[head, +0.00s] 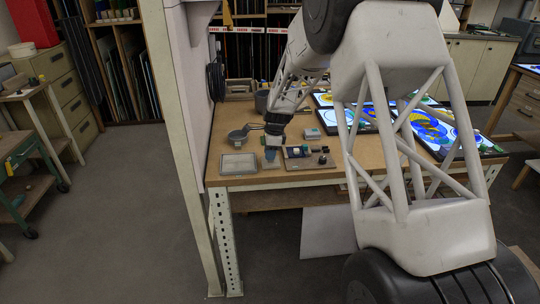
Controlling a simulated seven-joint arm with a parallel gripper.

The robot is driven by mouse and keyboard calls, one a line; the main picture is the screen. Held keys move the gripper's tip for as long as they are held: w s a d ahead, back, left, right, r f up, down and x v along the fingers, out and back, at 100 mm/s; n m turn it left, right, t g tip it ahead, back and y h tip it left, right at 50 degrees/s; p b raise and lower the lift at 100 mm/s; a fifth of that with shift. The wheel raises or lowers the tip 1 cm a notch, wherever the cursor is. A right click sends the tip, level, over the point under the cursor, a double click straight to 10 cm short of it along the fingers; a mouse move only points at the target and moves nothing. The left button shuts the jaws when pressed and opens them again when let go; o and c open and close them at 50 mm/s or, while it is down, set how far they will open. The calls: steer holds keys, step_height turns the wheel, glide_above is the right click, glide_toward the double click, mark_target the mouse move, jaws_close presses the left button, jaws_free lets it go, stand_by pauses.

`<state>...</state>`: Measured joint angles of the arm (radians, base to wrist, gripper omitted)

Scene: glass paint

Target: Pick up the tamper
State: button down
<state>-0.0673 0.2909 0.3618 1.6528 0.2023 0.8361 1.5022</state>
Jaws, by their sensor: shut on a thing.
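My gripper (274,138) is low over the front left part of the wooden worktable (210,176), pointing down. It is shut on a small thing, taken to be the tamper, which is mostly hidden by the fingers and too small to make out. A small blue cup (270,154) stands just below and in front of the gripper in the picture. I cannot tell whether the held thing touches the table.
A dark board (308,162) with small items lies to the right. Bright stained-glass panels (434,130) cover the table's right side. A wall edge borders the left.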

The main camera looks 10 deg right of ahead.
steer(key=shift+r, duration=0.7)
step_height(320, 180, up, 2)
steer(key=shift+s, duration=0.1)
steer(key=s+d+r, duration=0.1)
steer(key=s, duration=1.4)
steer(key=shift+s+d, duration=0.3)
steer(key=shift+s, duration=0.05)
steer(key=shift+r, duration=0.1)
steer(key=c, duration=1.5)
jaws_free()
steer(key=shift+c, duration=1.3)
steer(key=w+a+r, duration=0.1)
steer(key=w+a, duration=1.5)
steer(key=w, duration=0.2)
steer(key=shift+a+r, duration=0.2)
steer(key=shift+r, duration=0.15)
